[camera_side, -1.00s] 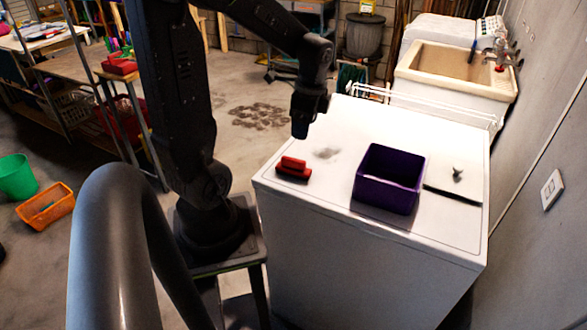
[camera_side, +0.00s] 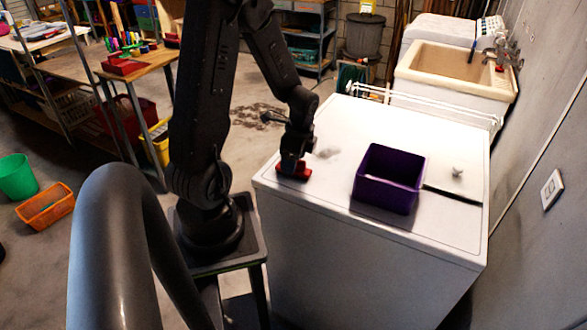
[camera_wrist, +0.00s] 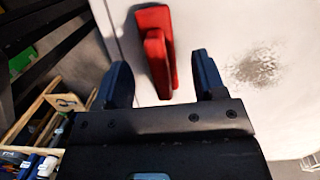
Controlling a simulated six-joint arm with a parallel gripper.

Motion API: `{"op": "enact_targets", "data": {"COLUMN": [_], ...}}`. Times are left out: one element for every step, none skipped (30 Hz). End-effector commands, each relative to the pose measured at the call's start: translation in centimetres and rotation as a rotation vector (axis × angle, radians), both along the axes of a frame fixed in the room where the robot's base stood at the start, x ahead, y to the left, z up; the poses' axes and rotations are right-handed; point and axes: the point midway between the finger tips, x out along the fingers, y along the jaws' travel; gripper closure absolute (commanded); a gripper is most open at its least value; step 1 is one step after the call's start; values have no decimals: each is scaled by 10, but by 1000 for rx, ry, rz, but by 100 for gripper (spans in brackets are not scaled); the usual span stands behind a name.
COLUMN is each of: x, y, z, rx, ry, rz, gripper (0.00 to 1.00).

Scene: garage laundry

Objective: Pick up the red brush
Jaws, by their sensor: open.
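The red brush (camera_side: 301,174) lies on the white top of the machine (camera_side: 325,215), near its left edge. In the wrist view the red brush (camera_wrist: 157,50) lies lengthwise between and just beyond the two blue-tipped fingers. My gripper (camera_side: 291,164) is right above the brush in the side view and covers part of it. In the wrist view my gripper (camera_wrist: 163,78) is open, with one finger on each side of the brush's near end and a gap to each. Whether the fingertips reach down to the brush's height is hard to tell.
A purple open box (camera_side: 388,180) stands to the right of the brush. A grey powdery patch (camera_side: 327,153) lies behind the brush, and a small grey item (camera_side: 457,172) is right of the box. A white rail runs along the back edge. The front of the top is clear.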

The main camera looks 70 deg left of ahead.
Motion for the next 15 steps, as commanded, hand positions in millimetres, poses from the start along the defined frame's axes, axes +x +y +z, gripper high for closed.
{"op": "enact_targets", "data": {"x": [-1,-2,-2,-2,-2,-2,-3,-3,-3,-3,-3,-3,-3,-3,-3], "y": [1,1,1,2,2,2,2,2,2,2,2,2,2,2,2], "z": [-8,-12,-16,-18,-20,-22,-23,-23,-23,-23,-23,-23,-23,-23,-23], "rx": [-3,-2,-2,-2,-2,0,0,0,1,1,1,1,1,1,1], "ry": [4,3,3,3,1,0,0,0,-1,-1,-1,-1,-1,-1,-1], "rz": [2,1,0,0,0,1,1,1,1,1,1,1,1,1,1], "gripper": [36,36,36,36,36,36,36,36,36,36,36,36,36,38,42]}}
